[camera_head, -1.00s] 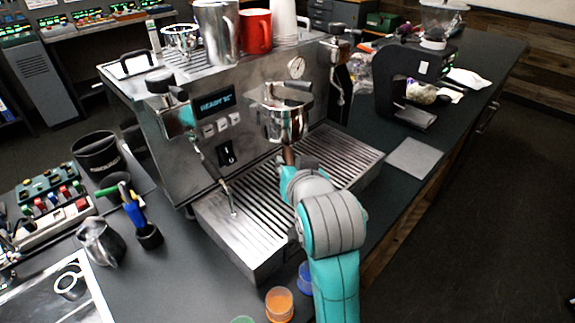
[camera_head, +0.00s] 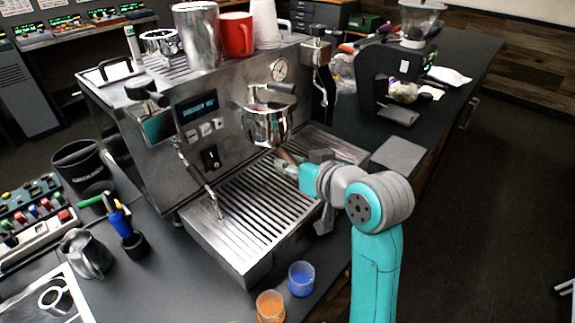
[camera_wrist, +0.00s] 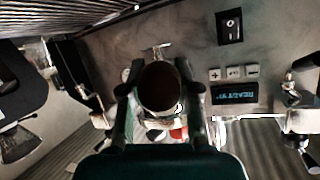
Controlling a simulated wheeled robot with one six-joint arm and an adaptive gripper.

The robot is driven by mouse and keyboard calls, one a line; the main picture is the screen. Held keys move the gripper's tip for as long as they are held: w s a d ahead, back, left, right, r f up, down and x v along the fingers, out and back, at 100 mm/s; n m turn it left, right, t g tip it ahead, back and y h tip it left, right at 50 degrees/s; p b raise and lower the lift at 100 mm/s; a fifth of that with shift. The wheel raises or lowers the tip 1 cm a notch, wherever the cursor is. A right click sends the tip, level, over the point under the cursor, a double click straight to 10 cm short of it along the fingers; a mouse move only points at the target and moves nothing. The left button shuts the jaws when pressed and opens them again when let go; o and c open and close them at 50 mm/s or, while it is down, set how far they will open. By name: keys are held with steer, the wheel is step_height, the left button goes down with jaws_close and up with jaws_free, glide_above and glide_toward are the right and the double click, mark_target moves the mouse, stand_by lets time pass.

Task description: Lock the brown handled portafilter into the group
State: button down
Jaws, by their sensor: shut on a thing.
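The espresso machine's group (camera_head: 270,97) is on the right part of its front panel. The chrome portafilter basket (camera_head: 268,130) sits directly under it, apparently up against it; I cannot tell how far it is engaged. Its brown handle (camera_head: 285,156) points outward and to the right. My gripper (camera_head: 292,168) is shut on this handle, with my arm reaching in from the right. In the wrist view, the handle's round brown end (camera_wrist: 159,86) lies between the two fingers of my gripper (camera_wrist: 160,105), which hides most of the portafilter behind it.
The slatted drip tray (camera_head: 250,200) lies below my gripper. An orange cup (camera_head: 271,306) and a blue cup (camera_head: 301,279) stand in front of it. A steam wand (camera_head: 212,195) hangs to the left. A black grinder (camera_head: 385,80) stands behind on the right, with a grey mat (camera_head: 399,154) before it.

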steer(key=w+d+n+g+y, duration=0.1)
steer(key=n+g, duration=0.1)
steer(key=w+d+n+g+y, duration=0.2)
stand_by(0.9)
steer(key=c, duration=0.7)
jaws_free()
steer(key=shift+s, duration=0.1)
steer(key=shift+c, duration=0.2)
steer(key=shift+d, duration=0.1)
